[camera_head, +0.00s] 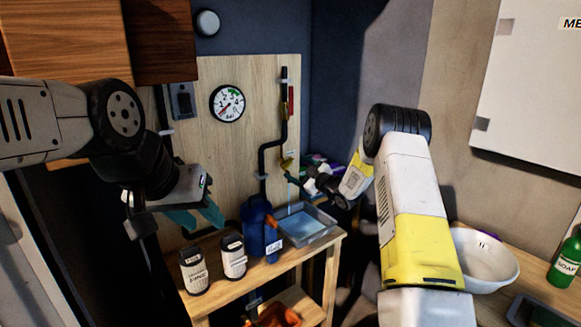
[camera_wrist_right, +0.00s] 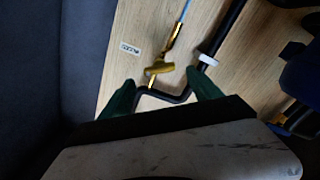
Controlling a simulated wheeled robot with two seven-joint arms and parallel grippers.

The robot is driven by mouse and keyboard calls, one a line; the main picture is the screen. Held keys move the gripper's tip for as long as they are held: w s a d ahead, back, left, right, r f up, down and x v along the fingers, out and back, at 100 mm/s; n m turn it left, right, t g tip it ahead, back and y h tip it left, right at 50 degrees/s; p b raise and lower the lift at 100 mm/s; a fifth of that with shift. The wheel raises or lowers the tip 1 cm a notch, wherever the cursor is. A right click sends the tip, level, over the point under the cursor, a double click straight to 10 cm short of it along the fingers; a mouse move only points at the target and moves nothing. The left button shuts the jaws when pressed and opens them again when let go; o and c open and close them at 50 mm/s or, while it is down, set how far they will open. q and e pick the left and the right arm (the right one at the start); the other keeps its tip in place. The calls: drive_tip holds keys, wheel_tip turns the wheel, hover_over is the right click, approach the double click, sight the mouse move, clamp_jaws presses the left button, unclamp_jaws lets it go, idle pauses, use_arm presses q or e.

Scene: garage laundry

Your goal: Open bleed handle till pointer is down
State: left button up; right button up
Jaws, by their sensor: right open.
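The yellow bleed handle (camera_head: 287,163) sits low on the black pipe on the wooden board. In the right wrist view the handle (camera_wrist_right: 160,69) is a yellow T shape on a brass fitting, with a blue tube leading away from it. My right gripper (camera_wrist_right: 161,78) is open, its green fingers on either side of the handle's line; I cannot tell whether they touch it. The round white gauge (camera_head: 227,103) hangs left of the pipe; its pointer is too small to read surely. My left gripper (camera_head: 204,222) is open and empty above the bench's left part.
A white bowl (camera_head: 484,259) and green soap bottle (camera_head: 566,262) stand at right. A black pipe (camera_wrist_right: 232,22) runs beside the handle.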

sight(286, 163)
drive_tip(key=shift+v, duration=1.7)
drive_tip(key=shift+w, duration=0.1)
drive_tip(key=x, duration=0.3)
drive_tip(key=shift+w+a+f, duration=0.1)
drive_tip(key=shift+w+f, duration=0.1)
drive_tip(key=shift+w, duration=0.1)
drive_tip(key=x, duration=0.8)
drive_tip(key=shift+w+a, duration=0.1)
drive_tip(key=shift+w, duration=0.05)
drive_tip(key=c, duration=1.4)
drive_tip(key=shift+n, duration=0.8)
drive_tip(key=o, duration=1.4)
